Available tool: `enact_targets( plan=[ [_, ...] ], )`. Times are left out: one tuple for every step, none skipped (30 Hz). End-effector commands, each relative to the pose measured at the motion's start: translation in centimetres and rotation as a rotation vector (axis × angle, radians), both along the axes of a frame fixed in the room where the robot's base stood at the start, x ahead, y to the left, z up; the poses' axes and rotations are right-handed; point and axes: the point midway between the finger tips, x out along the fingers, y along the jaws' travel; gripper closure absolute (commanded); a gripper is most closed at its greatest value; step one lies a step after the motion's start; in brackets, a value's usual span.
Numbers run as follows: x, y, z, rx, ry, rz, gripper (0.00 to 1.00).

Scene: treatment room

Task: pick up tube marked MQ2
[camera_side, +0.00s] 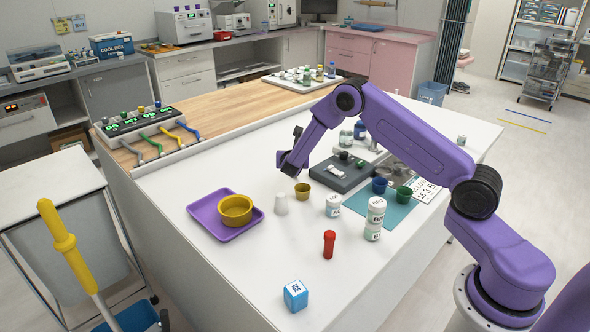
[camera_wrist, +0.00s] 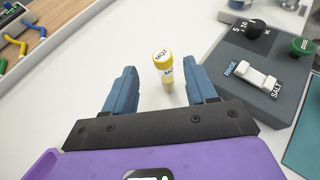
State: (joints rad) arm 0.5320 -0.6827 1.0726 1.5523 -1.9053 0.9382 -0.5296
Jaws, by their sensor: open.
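A small tube (camera_wrist: 165,70) with a yellow cap stands upright on the white table in the wrist view. Its label begins with MQ; the last character is hard to read. My gripper (camera_wrist: 160,80) is open, with its two blue fingers apart on either side of the tube in that view. The tube appears at or just beyond the fingertips, and no contact shows.
A grey control box (camera_wrist: 236,93) with knobs and a white switch stands close on the right.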

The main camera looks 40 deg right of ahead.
Motion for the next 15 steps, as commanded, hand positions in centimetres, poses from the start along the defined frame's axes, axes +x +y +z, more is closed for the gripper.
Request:
enact_targets(
  plan=[
    [0.3, -0.3, -0.1, 0.000, -0.001, 0.000, 0.44],
    [0.3, -0.4, -0.2, -0.001, -0.001, 0.000, 0.44],
    [0.4, -0.5, -0.2, -0.001, 0.000, 0.000, 0.44],
    [0.5, -0.6, -0.3, -0.001, 0.000, 0.000, 0.44],
    [0.5, -0.7, -0.3, -0.001, 0.000, 0.000, 0.44],
    [0.7, -0.9, -0.4, -0.002, 0.000, -0.001, 0.44],
    [0.8, -1.1, -0.5, -0.001, 0.000, -0.001, 0.44],
    [1.0, -1.3, -0.6, -0.001, 0.000, -0.002, 0.44],
    [1.3, -1.7, -0.8, -0.001, -0.001, -0.002, 0.44],
    [1.5, -2.0, -1.0, 0.000, 0.000, -0.002, 0.44],
    [1.7, -2.4, -1.2, 0.001, -0.001, -0.003, 0.44],
    [2.0, -2.8, -1.4, -0.001, -0.001, -0.002, 0.44],
    [2.2, -3.1, -1.5, -0.001, -0.001, -0.002, 0.44],
    [2.5, -3.2, -1.7, 0.000, -0.001, -0.001, 0.44],
    [2.8, -3.5, -1.8, 0.000, -0.002, -0.002, 0.44]
  ],
)
